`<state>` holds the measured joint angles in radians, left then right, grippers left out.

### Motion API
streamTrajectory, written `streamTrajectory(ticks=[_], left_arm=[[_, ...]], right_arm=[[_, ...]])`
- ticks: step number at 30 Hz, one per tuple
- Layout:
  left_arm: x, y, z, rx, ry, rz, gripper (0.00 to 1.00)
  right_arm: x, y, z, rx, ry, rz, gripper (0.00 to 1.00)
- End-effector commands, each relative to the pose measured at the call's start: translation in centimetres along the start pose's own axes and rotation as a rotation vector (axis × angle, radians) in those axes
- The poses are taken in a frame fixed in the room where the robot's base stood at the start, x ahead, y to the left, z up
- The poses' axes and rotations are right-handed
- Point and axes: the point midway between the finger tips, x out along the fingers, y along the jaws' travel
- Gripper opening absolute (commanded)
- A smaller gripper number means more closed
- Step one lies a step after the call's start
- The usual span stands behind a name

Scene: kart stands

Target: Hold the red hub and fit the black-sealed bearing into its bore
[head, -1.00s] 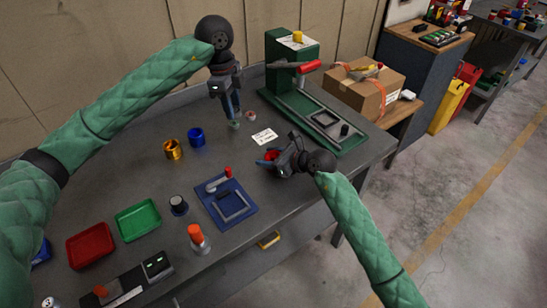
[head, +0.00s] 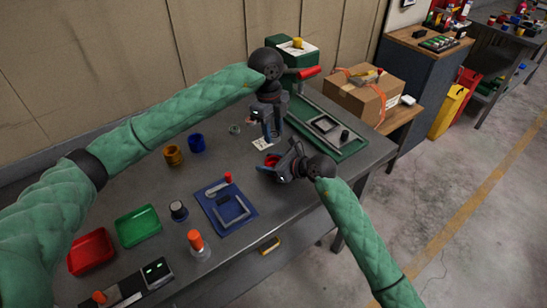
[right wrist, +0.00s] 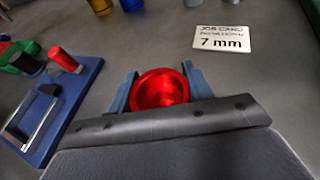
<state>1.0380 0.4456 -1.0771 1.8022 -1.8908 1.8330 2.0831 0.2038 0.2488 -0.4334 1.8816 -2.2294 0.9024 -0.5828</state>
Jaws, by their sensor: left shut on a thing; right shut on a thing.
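The red hub (right wrist: 161,90) sits between the blue fingers of my right gripper (right wrist: 161,92), its round bore facing the wrist camera. In the head view the hub (head: 271,160) shows as a bit of red at my right gripper (head: 268,163), over the bench. My left gripper (head: 271,138) is up and left of the press base, just behind the right gripper and apart from it. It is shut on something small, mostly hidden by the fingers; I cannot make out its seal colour. One small ring-shaped bearing (head: 235,129) lies on the bench to its left.
A job card (right wrist: 222,37) reading 7 mm lies on the bench. A gold ring (head: 173,155) and a blue ring (head: 197,143) stand to the left. A blue fixture board (head: 226,205) lies in front, and a green press (head: 325,122) stands behind right.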

Motion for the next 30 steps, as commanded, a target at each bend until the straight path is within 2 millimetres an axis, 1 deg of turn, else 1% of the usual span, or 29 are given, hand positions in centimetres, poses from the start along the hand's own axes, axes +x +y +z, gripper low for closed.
streamTrajectory(ticks=[1,7,14,19,22,30], left_arm=[[0.9,0.1,0.1,-0.001,0.002,0.003,0.07],[4.2,0.1,0.5,-0.001,0.002,0.002,0.07],[6.1,0.1,0.7,-0.002,0.001,0.001,0.07],[8.3,0.1,1.0,-0.002,0.001,0.002,0.07],[8.9,0.1,1.1,-0.001,0.0,0.001,0.07],[9.0,0.0,1.1,-0.001,0.0,0.0,0.07]], right_arm=[[0.1,0.0,-0.5,0.002,0.006,0.0,0.17],[0.1,0.0,-0.5,0.002,0.006,0.0,0.17],[0.1,0.0,-0.5,0.002,0.007,0.0,0.17],[0.1,0.0,-0.5,0.002,0.006,0.0,0.17],[0.0,0.0,-0.4,0.002,0.007,0.0,0.17],[0.1,0.0,-0.5,0.002,0.006,0.0,0.17]])
